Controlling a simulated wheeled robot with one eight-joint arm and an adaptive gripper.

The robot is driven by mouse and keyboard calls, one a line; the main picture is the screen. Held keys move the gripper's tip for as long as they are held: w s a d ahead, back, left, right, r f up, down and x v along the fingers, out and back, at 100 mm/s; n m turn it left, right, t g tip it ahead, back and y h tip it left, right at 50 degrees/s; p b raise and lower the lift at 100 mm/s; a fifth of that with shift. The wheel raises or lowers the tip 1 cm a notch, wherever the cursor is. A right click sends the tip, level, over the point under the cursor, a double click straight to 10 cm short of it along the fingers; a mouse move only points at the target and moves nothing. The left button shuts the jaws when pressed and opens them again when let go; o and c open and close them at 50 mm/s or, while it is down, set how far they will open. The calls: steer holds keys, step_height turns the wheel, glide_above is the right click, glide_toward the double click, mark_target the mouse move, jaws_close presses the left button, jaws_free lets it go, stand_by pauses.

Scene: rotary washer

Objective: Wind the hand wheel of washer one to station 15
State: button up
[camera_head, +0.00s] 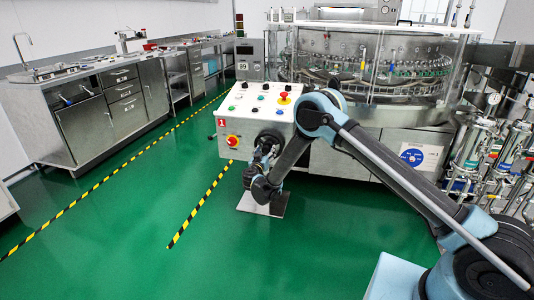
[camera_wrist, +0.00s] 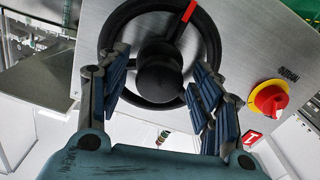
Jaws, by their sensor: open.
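The hand wheel (camera_wrist: 212,45) is a black ring with a dark round hub (camera_wrist: 159,80) and a red mark (camera_wrist: 188,12) at its upper right in the wrist view. It sits on the steel front of the control box of washer one (camera_head: 258,102), which bears a red "1" plate (camera_head: 221,123). In the head view the wheel is partly hidden by my arm. My gripper (camera_wrist: 163,72) is open, with its blue-padded fingers on either side of the hub, in front of the wheel. I cannot tell whether the fingers touch it. A small display (camera_head: 243,66) reads what looks like 99.
A red-and-yellow switch (camera_wrist: 270,98) sits right of the wheel in the wrist view. The box top carries buttons and a red emergency stop (camera_head: 284,97). The glazed rotary machine (camera_head: 372,60) stands behind, and pipework (camera_head: 478,150) is at right. Green floor (camera_head: 130,235) is clear at left.

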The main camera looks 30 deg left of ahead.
steer(key=shift+w+a, duration=0.15)
steer(key=shift+w, duration=0.35)
jaws_close()
steer(key=shift+w, duration=0.1)
steer(key=shift+m, duration=0.3)
